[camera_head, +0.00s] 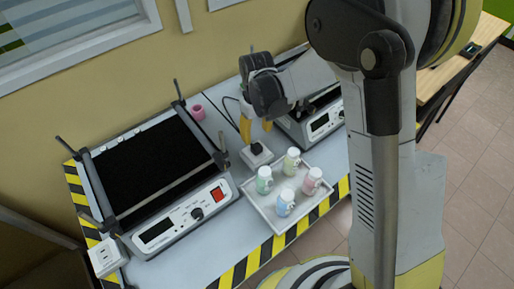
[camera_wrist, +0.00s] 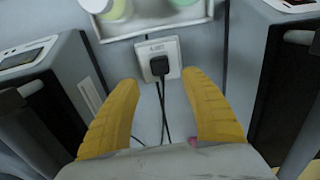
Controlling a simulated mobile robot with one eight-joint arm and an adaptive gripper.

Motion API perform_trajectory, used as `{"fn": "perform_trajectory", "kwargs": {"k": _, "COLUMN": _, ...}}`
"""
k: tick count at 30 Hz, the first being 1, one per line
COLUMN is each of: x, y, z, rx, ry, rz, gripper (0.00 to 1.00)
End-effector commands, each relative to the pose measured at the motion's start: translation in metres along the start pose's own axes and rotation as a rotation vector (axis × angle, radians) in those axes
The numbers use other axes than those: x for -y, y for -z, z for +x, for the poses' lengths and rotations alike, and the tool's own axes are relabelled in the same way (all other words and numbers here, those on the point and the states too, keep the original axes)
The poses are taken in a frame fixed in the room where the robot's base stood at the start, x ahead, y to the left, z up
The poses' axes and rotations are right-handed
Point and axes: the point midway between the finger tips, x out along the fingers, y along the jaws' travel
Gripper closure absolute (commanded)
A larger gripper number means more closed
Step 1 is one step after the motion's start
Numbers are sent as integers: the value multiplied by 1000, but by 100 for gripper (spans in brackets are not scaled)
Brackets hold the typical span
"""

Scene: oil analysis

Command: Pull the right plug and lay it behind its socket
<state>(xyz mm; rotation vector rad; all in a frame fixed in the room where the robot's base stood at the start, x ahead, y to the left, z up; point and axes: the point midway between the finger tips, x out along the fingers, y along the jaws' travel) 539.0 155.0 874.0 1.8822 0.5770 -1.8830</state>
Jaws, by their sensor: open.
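The right plug is black and sits in a white socket (camera_head: 262,160) between the two machines; the plug (camera_head: 257,149) stands up from it. In the wrist view the plug (camera_wrist: 160,67) is seated in the white socket plate (camera_wrist: 172,48), with dark cables running from it back between my fingers. My gripper (camera_head: 256,131) is open and empty, its yellow fingers just above and behind the plug. In the wrist view the gripper (camera_wrist: 160,80) has a finger on each side of the cables, with clear gaps; I cannot tell its exact height.
A tray (camera_head: 256,206) with several capped bottles stands right in front of the socket. A large black-topped machine (camera_head: 190,215) is on the left, another machine (camera_head: 318,124) on the right. A pink cup (camera_head: 198,112) stands behind. Another white socket (camera_head: 105,257) is at the front left.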

Motion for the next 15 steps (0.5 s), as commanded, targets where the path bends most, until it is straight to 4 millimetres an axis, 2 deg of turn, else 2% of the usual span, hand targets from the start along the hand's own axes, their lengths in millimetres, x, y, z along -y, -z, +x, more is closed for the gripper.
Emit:
{"fn": "perform_trajectory", "kwargs": {"k": 8, "x": 0, "y": 0, "z": 24, "rx": 0, "ry": 0, "rz": 0, "gripper": 46}}
{"fn": "perform_trajectory", "kwargs": {"k": 15, "x": 0, "y": 0, "z": 60, "rx": -1, "ry": 0, "rz": 1, "gripper": 46}}
